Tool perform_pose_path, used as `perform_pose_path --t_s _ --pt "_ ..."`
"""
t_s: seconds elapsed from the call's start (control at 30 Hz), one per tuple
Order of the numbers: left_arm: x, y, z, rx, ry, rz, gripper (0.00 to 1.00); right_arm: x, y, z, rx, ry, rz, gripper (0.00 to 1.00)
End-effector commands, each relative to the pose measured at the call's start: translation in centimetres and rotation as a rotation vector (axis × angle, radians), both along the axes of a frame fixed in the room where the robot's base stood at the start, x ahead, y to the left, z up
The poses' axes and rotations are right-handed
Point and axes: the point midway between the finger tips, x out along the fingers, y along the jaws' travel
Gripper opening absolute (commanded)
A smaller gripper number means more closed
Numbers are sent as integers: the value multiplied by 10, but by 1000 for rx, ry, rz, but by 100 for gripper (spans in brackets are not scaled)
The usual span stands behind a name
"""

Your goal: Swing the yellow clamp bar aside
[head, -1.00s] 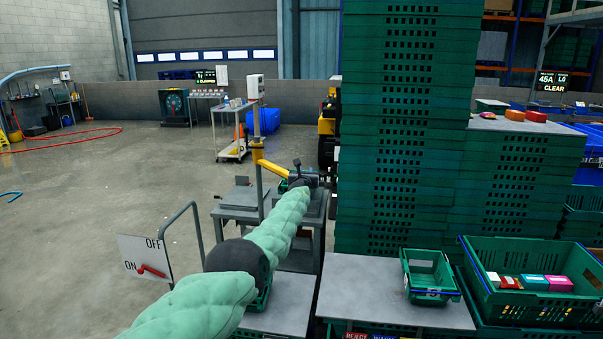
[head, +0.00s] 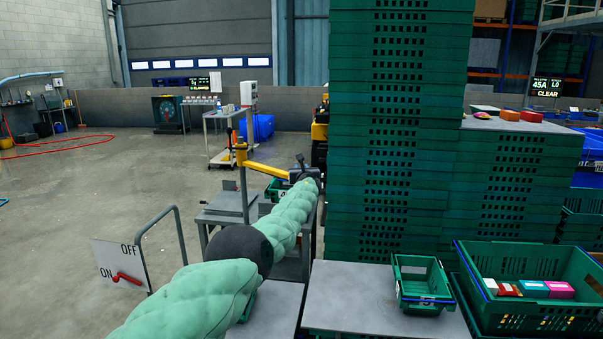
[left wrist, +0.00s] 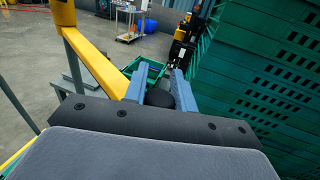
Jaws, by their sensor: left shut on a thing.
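The yellow clamp bar (head: 266,170) reaches from a yellow pivot on an upright post (head: 242,190) towards the right and nearer to me. In the left wrist view the bar (left wrist: 95,66) comes in from the upper left and runs to my left gripper's fingers. My left gripper (head: 303,172) is at the bar's free end. Its two blue fingers (left wrist: 159,88) are shut on a dark round knob (left wrist: 160,98) at that end. The join between knob and bar is hidden behind the gripper. My right gripper is in neither view.
A tall stack of green crates (head: 390,130) stands close to the right of my left gripper. A grey work table (head: 228,208) is under the bar. An ON/OFF panel (head: 119,266) with a red lever stands at the left. Open floor lies to the left.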

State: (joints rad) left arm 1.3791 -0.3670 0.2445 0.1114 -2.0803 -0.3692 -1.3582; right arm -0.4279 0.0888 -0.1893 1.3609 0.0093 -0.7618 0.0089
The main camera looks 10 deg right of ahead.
Motion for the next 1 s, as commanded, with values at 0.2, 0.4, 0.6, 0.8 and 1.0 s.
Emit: perform_pose_path --t_s 0.2,0.4,0.6,0.8,1.0 --pt "-1 -3 -3 0 4 0 0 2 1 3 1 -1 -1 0" --pt "-2 -4 -4 0 5 -1 0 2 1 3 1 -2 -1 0" --pt "-2 -4 -4 0 5 -2 47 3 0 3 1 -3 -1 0" --pt "-1 -3 -3 0 4 -1 47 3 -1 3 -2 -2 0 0" --pt "0 1 -3 0 4 0 47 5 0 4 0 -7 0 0"
